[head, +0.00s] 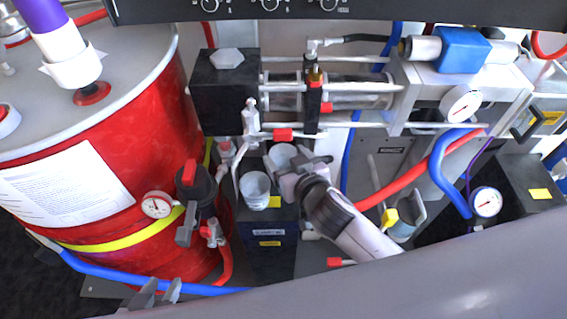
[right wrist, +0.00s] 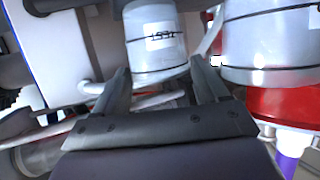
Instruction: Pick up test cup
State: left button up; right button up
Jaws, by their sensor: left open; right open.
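Two pale cups stand at the dark block in the middle of the head view. The rear one (head: 282,156) is at my right gripper (head: 293,167); the nearer one (head: 256,190) stands to its left. In the right wrist view, a light grey cup with a small label (right wrist: 153,42), which seems to read TEST upside down, lies ahead between the open fingers of my right gripper (right wrist: 161,68). I cannot tell whether the fingers touch it. The other cup (right wrist: 268,45) is to the right, outside the fingers. My left gripper (head: 158,290) is open and empty at the bottom left.
A red drum (head: 130,165) with a grey lid fills the left. A black valve with a red handle (head: 190,175) stands left of the cups. The pump (head: 225,95) and its pipes are just behind them. Red and blue hoses (head: 400,178) run on the right.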

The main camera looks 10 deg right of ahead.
jog(key=shift+x, duration=1.15)
jog(key=shift+c, duration=0.3)
jog(key=c, duration=0.6)
jog(key=shift+r, duration=0.15)
